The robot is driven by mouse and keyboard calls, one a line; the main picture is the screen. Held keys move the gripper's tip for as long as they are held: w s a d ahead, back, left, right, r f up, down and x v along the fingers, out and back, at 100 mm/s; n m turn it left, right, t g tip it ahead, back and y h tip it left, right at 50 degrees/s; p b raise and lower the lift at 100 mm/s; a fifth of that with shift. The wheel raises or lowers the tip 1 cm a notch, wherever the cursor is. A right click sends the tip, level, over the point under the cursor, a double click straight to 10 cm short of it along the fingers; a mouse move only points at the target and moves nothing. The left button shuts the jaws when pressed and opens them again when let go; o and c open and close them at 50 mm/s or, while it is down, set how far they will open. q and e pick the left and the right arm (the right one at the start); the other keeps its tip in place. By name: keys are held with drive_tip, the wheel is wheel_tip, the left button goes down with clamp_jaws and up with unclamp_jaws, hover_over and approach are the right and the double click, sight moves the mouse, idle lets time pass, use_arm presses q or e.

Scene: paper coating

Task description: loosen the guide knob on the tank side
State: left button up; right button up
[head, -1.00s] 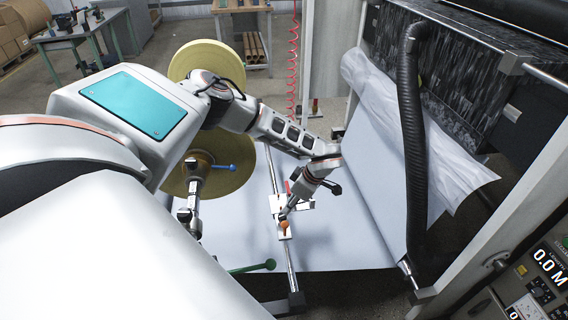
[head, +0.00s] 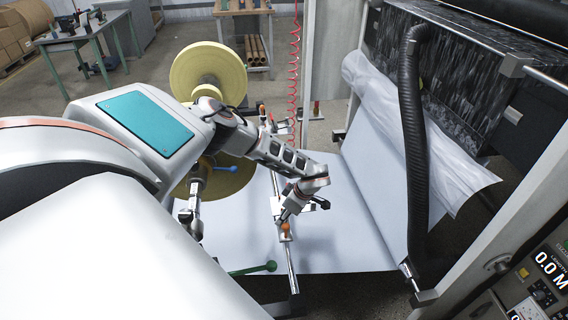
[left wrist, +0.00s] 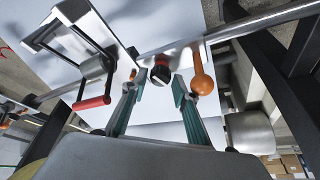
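A guide on the metal cross bar carries an orange ball-ended lever (head: 286,229). My left gripper (head: 283,214) is just above it in the head view, its fingers hard to make out there. In the left wrist view my left gripper (left wrist: 157,84) is open, its two green-padded fingers apart. A small black and red knob (left wrist: 160,70) shows between and just beyond the fingertips, with no clear contact. The orange lever (left wrist: 203,82) is just right of the right finger. A red-handled bracket (left wrist: 92,103) is left of the left finger.
The cross bar (head: 291,258) runs over the white paper web (head: 345,235). A yellow roll (head: 190,68) stands behind my arm. A black hose (head: 411,150) hangs at the right. A green lever (head: 255,268) lies near the bar's near end.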

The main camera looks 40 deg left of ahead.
use_arm(q)
clamp_jaws()
